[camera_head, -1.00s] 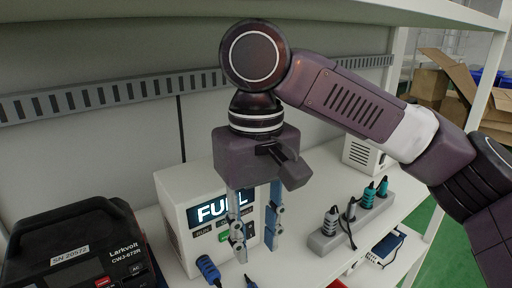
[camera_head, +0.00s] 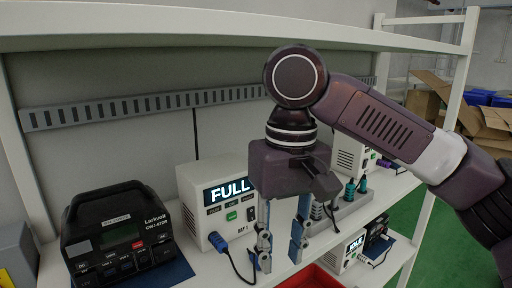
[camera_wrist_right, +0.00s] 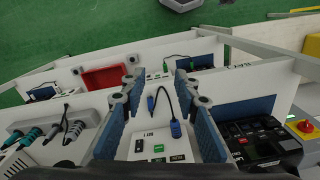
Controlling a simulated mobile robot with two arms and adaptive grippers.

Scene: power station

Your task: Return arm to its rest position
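My right arm comes in from the right in the head view, over the shelf. Its gripper (camera_head: 281,256) points down, with its two fingers apart and nothing between them. It hangs in front of and to the right of the white box reading FULL (camera_head: 222,208). In the right wrist view the gripper (camera_wrist_right: 160,84) is also open. A blue plug with a dark cable (camera_wrist_right: 175,129) shows between the fingers in that picture, beyond them, on the white box. My left gripper is in neither view.
A black Larkvolt unit (camera_head: 122,238) stands at the left of the shelf (camera_head: 205,262). A strip with teal plugs (camera_head: 349,205) lies right of the gripper. A box reading IDLE (camera_head: 350,246) and a red bin (camera_head: 312,277) sit lower. The upper shelf (camera_head: 215,18) runs overhead.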

